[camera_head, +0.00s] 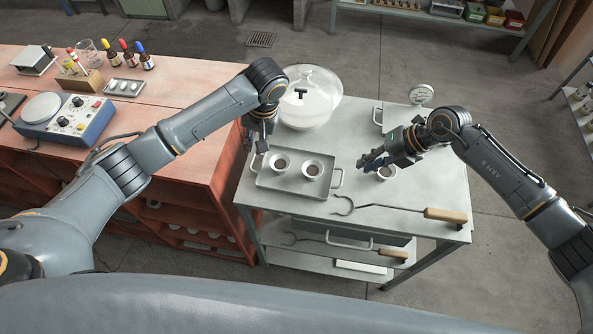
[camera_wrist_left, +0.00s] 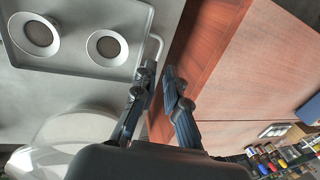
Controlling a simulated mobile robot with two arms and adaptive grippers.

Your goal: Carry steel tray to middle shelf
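The steel tray (camera_head: 290,190) lies on the grey metal table and holds two white cups with dark contents, one left (camera_head: 280,163) and one right (camera_head: 313,170). It also shows in the left wrist view (camera_wrist_left: 75,67). My left gripper (camera_head: 260,148) is at the tray's left handle. In the left wrist view its fingers (camera_wrist_left: 158,72) are apart, with the handle (camera_wrist_left: 156,48) just beyond the tips. My right gripper (camera_head: 366,162) is open, to the right of the tray's right handle (camera_head: 339,178) and apart from it. Which shelf is the middle one is unclear.
A glass dome (camera_head: 312,100) stands behind the tray. A cup (camera_head: 386,173) sits by my right gripper. A hooked rod (camera_head: 395,208) with a wooden handle lies in front. The table has a lower shelf (camera_head: 300,258). A red bench (camera_head: 185,115) stands left; a rack (camera_head: 580,105) stands right.

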